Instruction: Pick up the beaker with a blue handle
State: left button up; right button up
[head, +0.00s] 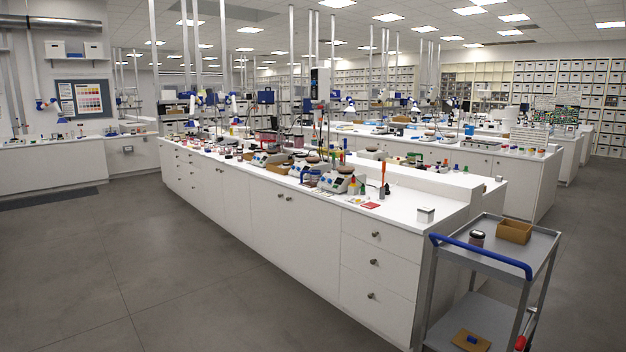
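I cannot make out the beaker with a blue handle for sure. A small blue curved shape (309,179) shows among the equipment on the near long white bench (410,211), but it is too small and crowded to tell if it is a beaker's handle. Neither of my grippers is in view.
A grey cart (545,243) with a blue push bar (482,254) stands at the bench's right end. It carries a dark-lidded jar (477,239) and an open brown box (514,232). Grey floor (190,275) is clear in front of the bench's drawers and doors.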

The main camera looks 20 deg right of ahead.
aim_at(315, 174)
jog(key=i+l+z, duration=0.1)
jog(key=i, duration=1.3)
jog(key=i+z, duration=0.15)
jog(key=i, duration=1.3)
jog(key=i+j+z, duration=0.1)
jog(key=i, duration=1.3)
